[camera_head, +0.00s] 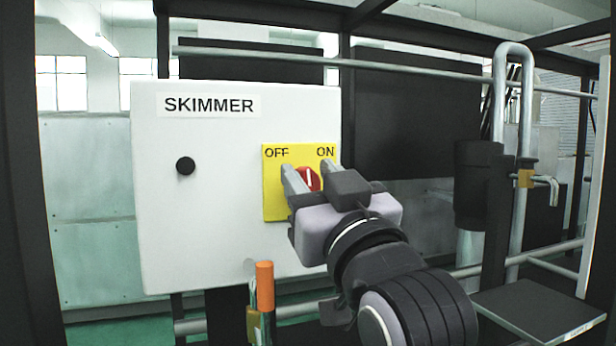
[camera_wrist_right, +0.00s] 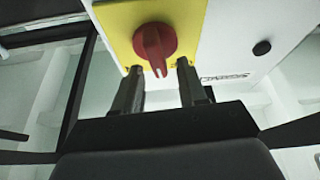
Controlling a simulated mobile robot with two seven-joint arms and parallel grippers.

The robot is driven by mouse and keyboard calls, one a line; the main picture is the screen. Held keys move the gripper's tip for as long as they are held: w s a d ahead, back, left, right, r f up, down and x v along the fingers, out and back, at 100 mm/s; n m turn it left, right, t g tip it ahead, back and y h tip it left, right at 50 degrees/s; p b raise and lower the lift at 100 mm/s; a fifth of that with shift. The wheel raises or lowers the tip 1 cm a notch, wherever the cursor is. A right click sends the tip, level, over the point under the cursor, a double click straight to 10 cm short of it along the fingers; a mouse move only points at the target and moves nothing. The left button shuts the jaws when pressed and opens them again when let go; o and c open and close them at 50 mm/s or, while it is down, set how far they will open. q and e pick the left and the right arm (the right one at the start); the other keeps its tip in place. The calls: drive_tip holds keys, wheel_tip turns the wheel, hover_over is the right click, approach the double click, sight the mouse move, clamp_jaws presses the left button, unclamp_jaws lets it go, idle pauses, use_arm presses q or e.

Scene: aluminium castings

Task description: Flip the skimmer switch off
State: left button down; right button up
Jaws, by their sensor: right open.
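The skimmer switch is a red rotary knob (camera_head: 308,179) on a yellow plate (camera_head: 272,205) marked OFF at left and ON at right. The plate is on a white box (camera_head: 215,230) labelled SKIMMER. The knob's white mark looks close to upright; which setting it is at I cannot tell. My right gripper (camera_head: 306,177) is in front of the plate, open, its fingers either side of the knob. In the right wrist view the knob (camera_wrist_right: 155,44) shows just beyond and between the open fingertips (camera_wrist_right: 160,70); contact is not visible. My left gripper is not in view.
A black button (camera_head: 185,166) is on the box's left half. An orange-topped handle (camera_head: 265,285) stands below the box. Pipes (camera_head: 515,150) and a dark flat plate (camera_head: 540,310) are at the right. Dark frame posts surround the box.

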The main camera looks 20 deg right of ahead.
drive_tip(key=shift+c, duration=0.3)
clamp_jaws()
drive_tip(key=shift+r+n+p, duration=0.15)
drive_tip(key=shift+n+p, duration=0.15)
drive_tip(key=shift+p, duration=0.15)
drive_tip(key=n+y+p, duration=0.1)
drive_tip(key=n+p, duration=0.1)
drive_tip(key=n+y+p, duration=0.1)
drive_tip(key=n+p, duration=0.1)
drive_tip(key=shift+a+r+g+y, duration=0.1)
drive_tip(key=shift+a+g+y, duration=0.05)
drive_tip(key=shift+g+y, duration=0.2)
drive_tip(key=shift+n+y+p, duration=0.35)
drive_tip(key=shift+n+p, duration=0.5)
drive_tip(key=shift+n, duration=0.05)
drive_tip(key=shift+a+f+n+g, duration=0.1)
drive_tip(key=shift+f+n+g, duration=0.2)
drive_tip(key=shift+n, duration=0.1)
drive_tip(key=shift+o, duration=0.3)
unclamp_jaws()
